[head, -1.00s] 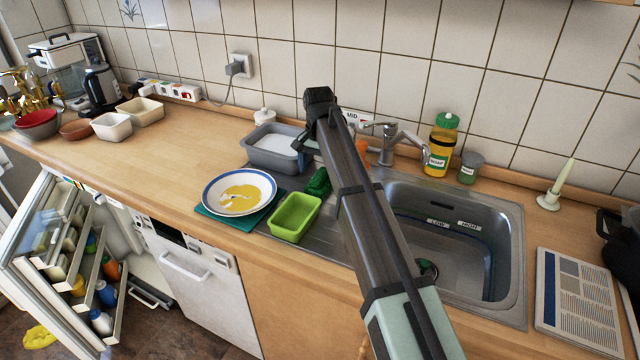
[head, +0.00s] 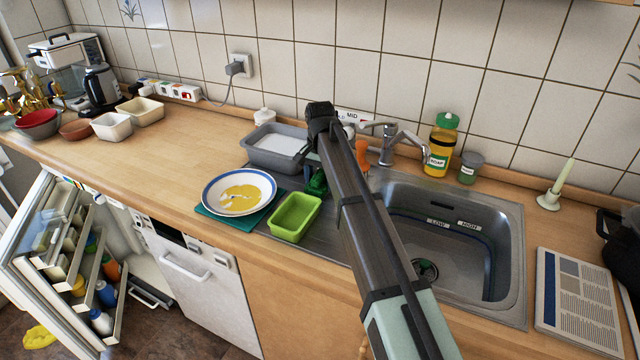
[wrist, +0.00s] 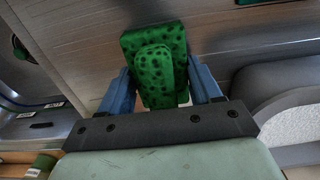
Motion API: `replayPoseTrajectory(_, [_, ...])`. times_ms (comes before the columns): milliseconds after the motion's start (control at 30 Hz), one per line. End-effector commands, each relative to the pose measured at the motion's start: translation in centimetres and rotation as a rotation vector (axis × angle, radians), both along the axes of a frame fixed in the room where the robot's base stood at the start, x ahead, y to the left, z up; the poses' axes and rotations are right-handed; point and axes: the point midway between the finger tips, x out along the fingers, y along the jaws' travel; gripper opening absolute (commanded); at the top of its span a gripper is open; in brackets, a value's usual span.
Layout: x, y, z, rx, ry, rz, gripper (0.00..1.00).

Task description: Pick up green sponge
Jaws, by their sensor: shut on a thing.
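The green sponge (wrist: 158,62), dark-spotted, sits between the two blue fingers of my gripper (wrist: 160,90) in the wrist view. The fingers touch its sides, and my gripper is shut on it. In the head view the sponge (head: 317,184) shows only in part, beside my arm, right of the light green container (head: 295,217) and over the metal drainboard. My gripper's fingers are mostly hidden there behind the arm. I cannot tell whether the sponge is clear of the drainboard.
A grey tub (head: 272,160) stands behind the sponge. A plate with yellow food (head: 239,192) lies to the left. The sink (head: 450,240), faucet (head: 385,142) and an orange object (head: 362,154) are to the right. Counter space at left is free.

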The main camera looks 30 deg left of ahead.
Motion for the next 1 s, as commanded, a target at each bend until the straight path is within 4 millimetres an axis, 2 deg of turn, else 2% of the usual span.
replayPoseTrajectory(33, [0.0,0.0,0.0,0.000,0.000,0.000,0.47])
replayPoseTrajectory(233, [0.0,0.0,0.0,0.000,0.000,0.000,0.28])
replayPoseTrajectory(467, [0.0,0.0,0.3,0.000,-0.001,0.000,0.28])
replayPoseTrajectory(667, [0.1,0.1,2.8,0.001,-0.001,0.000,0.28])
replayPoseTrajectory(1000, [0.1,0.1,8.3,0.001,-0.001,0.000,0.28])
